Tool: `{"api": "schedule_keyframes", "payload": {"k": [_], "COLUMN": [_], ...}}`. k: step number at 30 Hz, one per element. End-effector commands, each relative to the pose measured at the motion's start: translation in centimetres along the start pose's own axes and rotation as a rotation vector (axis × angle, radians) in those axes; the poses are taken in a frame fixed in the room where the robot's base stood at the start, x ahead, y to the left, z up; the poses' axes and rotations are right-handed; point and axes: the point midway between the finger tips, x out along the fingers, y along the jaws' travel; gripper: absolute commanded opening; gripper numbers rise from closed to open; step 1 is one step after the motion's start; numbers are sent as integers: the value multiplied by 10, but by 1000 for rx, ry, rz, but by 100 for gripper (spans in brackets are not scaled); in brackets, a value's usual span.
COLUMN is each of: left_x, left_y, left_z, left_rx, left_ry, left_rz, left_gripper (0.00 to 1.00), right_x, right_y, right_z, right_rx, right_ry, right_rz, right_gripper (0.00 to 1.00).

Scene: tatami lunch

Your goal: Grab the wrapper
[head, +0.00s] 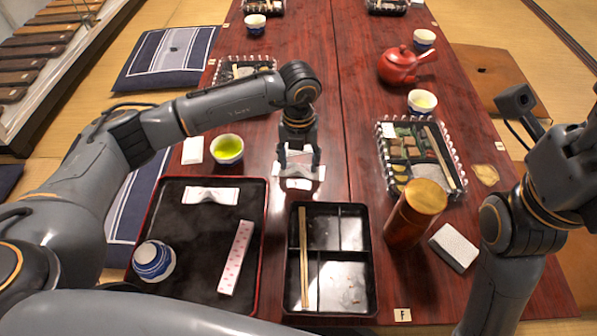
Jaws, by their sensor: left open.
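My left gripper (299,168) points down over the middle of the red-brown table, its fingers open. A small white wrapper (299,158) lies at and between its fingertips; the fingers partly hide it, and I cannot tell whether they touch it. A twisted white wrapper (211,195) lies on the black tray at the left. A long pink-patterned paper sleeve (236,257) lies on the same tray. My right gripper is out of view; only my right arm shows at the right.
The black tray (190,290) also holds an upturned blue-and-white cup (154,261). A divided black box (331,309) with chopsticks (304,260) stands at the front. A wooden canister (415,212), a filled bento (386,128), a green tea cup (227,148) and a red teapot (399,65) stand around.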

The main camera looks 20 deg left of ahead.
Motion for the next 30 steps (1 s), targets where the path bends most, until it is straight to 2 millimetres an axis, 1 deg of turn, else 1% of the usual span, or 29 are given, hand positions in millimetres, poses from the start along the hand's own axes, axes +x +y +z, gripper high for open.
{"api": "schedule_keyframes", "payload": {"k": [5, 9, 11, 12, 23, 29, 30], "left_x": [-1, -1, -1, -1, -2, -12, -16], "left_y": [0, 0, 0, 0, 0, 0, 0], "left_z": [0, 0, 0, 0, 0, 0, 0], "left_rx": [0, 0, 0, 0, 0, 0, 0], "left_ry": [0, 0, 0, -1, -1, -1, -1], "left_rz": [0, 0, 0, -1, -1, -1, -1], "left_gripper": [57, 34, 23, 20, 20, 20, 20], "right_x": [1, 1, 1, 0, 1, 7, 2], "right_y": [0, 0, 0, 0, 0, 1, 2], "right_z": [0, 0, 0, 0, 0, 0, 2], "right_rx": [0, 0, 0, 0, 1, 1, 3], "right_ry": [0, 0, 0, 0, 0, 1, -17], "right_rz": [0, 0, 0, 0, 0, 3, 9], "right_gripper": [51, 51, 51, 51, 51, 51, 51]}}
